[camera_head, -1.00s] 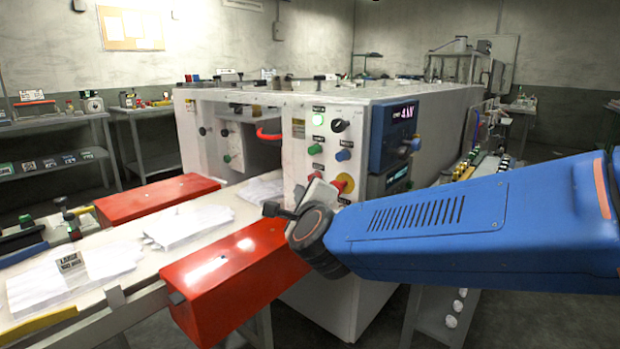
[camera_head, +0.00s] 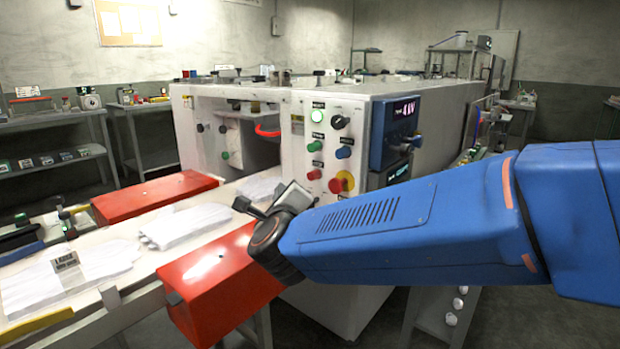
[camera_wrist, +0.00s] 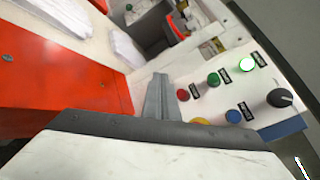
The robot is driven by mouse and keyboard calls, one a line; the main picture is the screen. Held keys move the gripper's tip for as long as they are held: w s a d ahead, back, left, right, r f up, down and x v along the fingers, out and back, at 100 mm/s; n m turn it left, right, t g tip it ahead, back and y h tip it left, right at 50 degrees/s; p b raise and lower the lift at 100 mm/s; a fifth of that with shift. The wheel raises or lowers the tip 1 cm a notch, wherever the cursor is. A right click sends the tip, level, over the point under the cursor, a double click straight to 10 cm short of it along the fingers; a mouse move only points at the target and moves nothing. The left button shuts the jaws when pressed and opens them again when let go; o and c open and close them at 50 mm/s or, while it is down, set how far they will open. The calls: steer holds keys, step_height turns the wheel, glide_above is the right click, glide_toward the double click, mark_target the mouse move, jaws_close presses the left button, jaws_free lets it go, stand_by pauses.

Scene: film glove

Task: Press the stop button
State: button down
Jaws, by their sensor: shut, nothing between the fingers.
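The control panel is on the machine's white front. It has a small red button (camera_head: 314,174) low on the left and a larger red mushroom button on a yellow base (camera_head: 342,182) to its right. The labels are too small to read, so I cannot tell which is marked stop. In the wrist view the small red button (camera_wrist: 183,95) lies right of my fingers, and the yellow base (camera_wrist: 200,121) is partly hidden. My gripper (camera_head: 243,205) is shut and empty, left of and below these buttons, apart from them. Its fingers (camera_wrist: 158,98) show in the wrist view.
A lit green button (camera_head: 317,116), another green button (camera_head: 314,146), a blue button (camera_head: 343,153) and a black knob (camera_head: 340,122) share the panel. Red guards (camera_head: 222,290) flank the conveyor, which carries white gloves (camera_head: 186,225). A display box (camera_head: 392,130) is at right.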

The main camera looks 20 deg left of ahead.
steer(key=w+d, duration=0.3)
steer(key=w, duration=0.4)
steer(key=shift+w, duration=0.15)
stand_by(2.1)
steer(key=shift+w+d, duration=0.15)
steer(key=shift+w, duration=0.15)
steer(key=shift+w+d, duration=0.15)
steer(key=shift+w, duration=0.25)
stand_by(0.9)
stand_by(0.4)
steer(key=shift+s+a, duration=0.3)
steer(key=shift+s, duration=0.5)
steer(key=shift+s+a, duration=0.3)
steer(key=shift+s, duration=0.45)
steer(key=shift+s+a, duration=0.35)
steer(key=shift+s, duration=0.45)
steer(key=shift+s+a, duration=0.3)
steer(key=shift+s, duration=0.45)
